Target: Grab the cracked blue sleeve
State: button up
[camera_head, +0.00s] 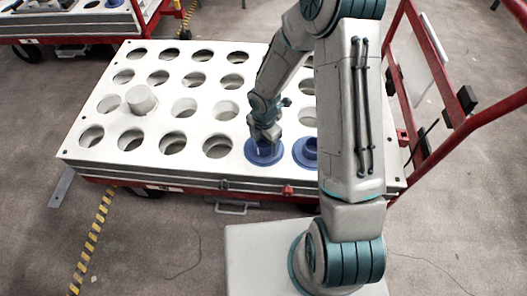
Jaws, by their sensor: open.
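A blue flanged sleeve (264,154) sits in a front-row hole of the white perforated board (75,146), straight below my gripper (265,140). My gripper points down at its centre and is open; whether the fingers touch it is too small to tell. A second blue sleeve (305,153) sits in the hole to its right and is partly hidden behind my arm. I cannot make out a crack on either sleeve at this size.
A white cylinder (141,99) stands tilted on the board at the left. Most other visible holes look empty. A red cart frame (440,150) rises at the right. Another cart (85,22) stands at the back left.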

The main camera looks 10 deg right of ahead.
jog(key=shift+f, duration=0.4)
jog(key=shift+r, duration=0.1)
jog(key=c, duration=1.2)
